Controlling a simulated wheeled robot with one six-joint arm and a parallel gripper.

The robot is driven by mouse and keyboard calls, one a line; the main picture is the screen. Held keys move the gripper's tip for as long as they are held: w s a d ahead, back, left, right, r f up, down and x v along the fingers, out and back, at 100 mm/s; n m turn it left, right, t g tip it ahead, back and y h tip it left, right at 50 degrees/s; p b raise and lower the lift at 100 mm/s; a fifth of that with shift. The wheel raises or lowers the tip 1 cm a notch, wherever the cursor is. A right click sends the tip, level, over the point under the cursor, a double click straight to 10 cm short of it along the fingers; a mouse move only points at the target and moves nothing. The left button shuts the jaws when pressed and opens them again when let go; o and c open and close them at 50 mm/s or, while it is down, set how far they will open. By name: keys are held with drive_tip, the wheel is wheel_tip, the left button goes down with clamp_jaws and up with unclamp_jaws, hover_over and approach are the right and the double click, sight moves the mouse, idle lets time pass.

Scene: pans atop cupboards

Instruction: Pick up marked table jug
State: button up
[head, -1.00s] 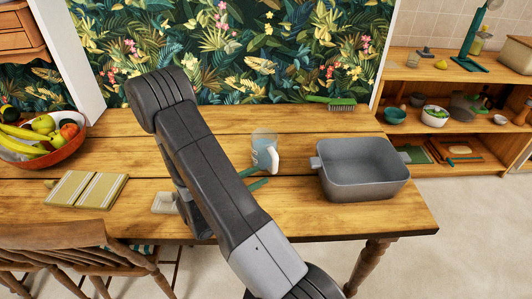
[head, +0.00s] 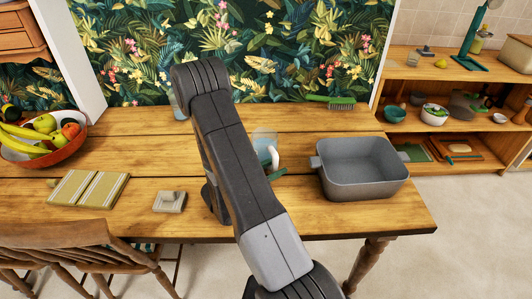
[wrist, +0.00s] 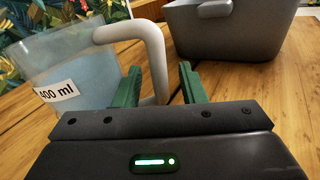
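The jug (wrist: 85,72) is clear with a bluish tint, a pale handle (wrist: 155,62) and a white label ending in "00 ml". It stands upright on the wooden table, left of centre in the wrist view. In the head view the jug (head: 264,138) is partly hidden behind my arm. My gripper (wrist: 160,85) is open, with its green fingers on either side of the lower handle. The handle's lower end lies nearer the left finger; I cannot tell whether they touch. In the head view only a green part of my gripper (head: 277,172) shows beside my arm.
A grey pan (head: 362,170) stands right of the jug. A green brush (head: 332,101) lies at the back edge. A small pale dish (head: 170,202), a striped cloth-like item (head: 90,188) and a fruit bowl (head: 42,153) are on the left. A bluish glass object (head: 179,108) is partly hidden behind my arm.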

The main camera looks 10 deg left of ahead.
drive_tip(key=shift+c, duration=0.5)
clamp_jaws()
drive_tip(key=shift+r, duration=0.2)
